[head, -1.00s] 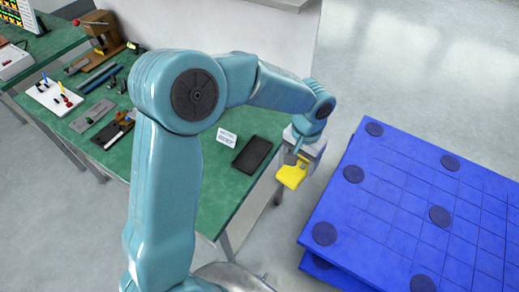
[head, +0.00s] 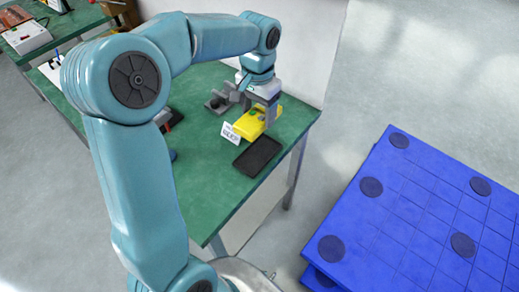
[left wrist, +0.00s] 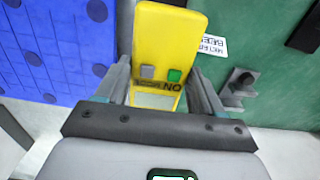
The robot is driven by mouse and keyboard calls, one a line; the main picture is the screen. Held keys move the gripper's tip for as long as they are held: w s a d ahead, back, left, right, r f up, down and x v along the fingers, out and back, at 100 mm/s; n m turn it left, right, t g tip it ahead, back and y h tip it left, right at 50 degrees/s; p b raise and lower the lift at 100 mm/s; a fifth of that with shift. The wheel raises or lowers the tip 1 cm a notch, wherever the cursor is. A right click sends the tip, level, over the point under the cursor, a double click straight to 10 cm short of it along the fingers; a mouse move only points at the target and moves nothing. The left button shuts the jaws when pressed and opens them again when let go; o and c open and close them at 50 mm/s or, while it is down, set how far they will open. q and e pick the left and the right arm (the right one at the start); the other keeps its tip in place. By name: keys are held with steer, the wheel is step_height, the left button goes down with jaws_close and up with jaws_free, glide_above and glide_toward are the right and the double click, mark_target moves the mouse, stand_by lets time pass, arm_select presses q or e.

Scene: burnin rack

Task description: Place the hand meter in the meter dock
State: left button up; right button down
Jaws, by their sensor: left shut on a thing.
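The yellow hand meter (head: 251,123) is held by my left gripper (head: 262,106) above the back right part of the green table. In the left wrist view the meter (left wrist: 168,45) sits between the two fingers of the gripper (left wrist: 160,88), with a grey and a green button and a small screen showing. A black shallow tray (head: 257,156), seemingly the meter dock, lies on the table just in front of the meter. The meter is apart from the tray in the head view. My right gripper is not in view.
A white label card (head: 236,136) stands beside the tray. A small dark grey fixture (head: 215,103) is left of the gripper and shows in the wrist view (left wrist: 240,82). A blue platform (head: 410,215) stands right of the table, across a floor gap.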

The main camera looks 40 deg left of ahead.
arm_select(q)
glide_toward(258, 155)
step_height(258, 155, down, 6)
steer(key=shift+r, duration=0.25)
steer(key=shift+w+f, duration=0.1)
steer(key=shift+f, duration=0.05)
steer(key=shift+f+b, duration=0.15)
steer(key=shift+b, duration=0.35)
steer(key=o, duration=1.2)
steer(key=shift+c, duration=0.2)
step_height(258, 155, up, 13)
steer(key=shift+f+p, duration=0.2)
steer(key=shift+p, duration=0.35)
